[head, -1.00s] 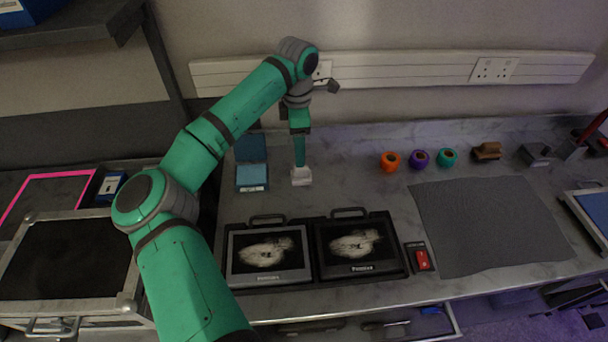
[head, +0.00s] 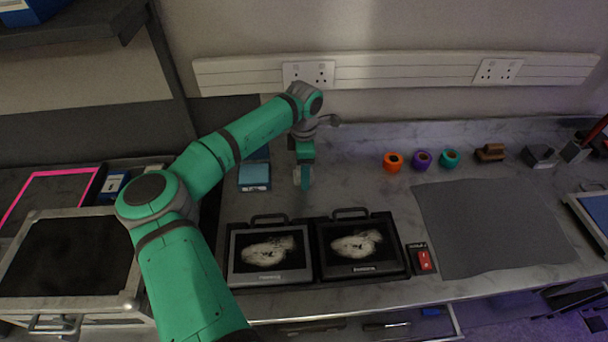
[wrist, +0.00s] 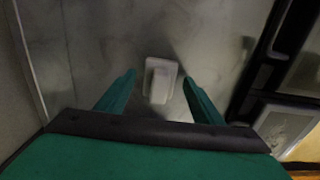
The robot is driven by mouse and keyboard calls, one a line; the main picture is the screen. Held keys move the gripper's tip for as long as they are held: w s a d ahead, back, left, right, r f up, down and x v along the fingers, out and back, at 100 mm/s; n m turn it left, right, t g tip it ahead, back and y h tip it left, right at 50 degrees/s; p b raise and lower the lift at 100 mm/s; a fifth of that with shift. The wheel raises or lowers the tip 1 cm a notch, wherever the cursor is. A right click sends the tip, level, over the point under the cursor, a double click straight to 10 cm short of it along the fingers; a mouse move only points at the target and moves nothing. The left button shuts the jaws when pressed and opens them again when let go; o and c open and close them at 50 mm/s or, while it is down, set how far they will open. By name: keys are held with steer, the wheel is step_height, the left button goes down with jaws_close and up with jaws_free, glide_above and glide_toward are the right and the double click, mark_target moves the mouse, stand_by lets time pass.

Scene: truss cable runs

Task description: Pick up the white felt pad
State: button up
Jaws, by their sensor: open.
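The white felt pad (wrist: 160,82) lies on the grey marbled bench top and shows whole in the wrist view, as a pale block with a wider base. In the head view only a pale edge of the pad (head: 297,177) shows, mostly hidden by my gripper (head: 304,178). My gripper is open, its two green fingers pointing down at the bench. In the wrist view the fingers of my gripper (wrist: 160,78) stand to the left and right of the pad, with a gap on each side. I cannot tell how far the fingertips are above the bench.
A blue box (head: 254,176) stands close left of my gripper. Two dark-framed screens (head: 269,254) lie in front. Orange, purple and teal rolls (head: 422,161) stand to the right. A grey mat (head: 490,225) covers the right of the bench. Bare bench lies between gripper and rolls.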

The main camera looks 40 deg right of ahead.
steer(key=shift+c, duration=0.6)
steer(key=c, duration=1.1)
steer(key=shift+o, duration=0.2)
steer(key=shift+r, duration=0.35)
step_height(320, 180, up, 2)
steer(key=shift+r, duration=0.1)
steer(key=s+a+r, duration=0.6)
steer(key=s+r, duration=0.4)
steer(key=s, duration=0.2)
steer(key=shift+s+a, duration=0.15)
steer(key=shift+a, duration=0.15)
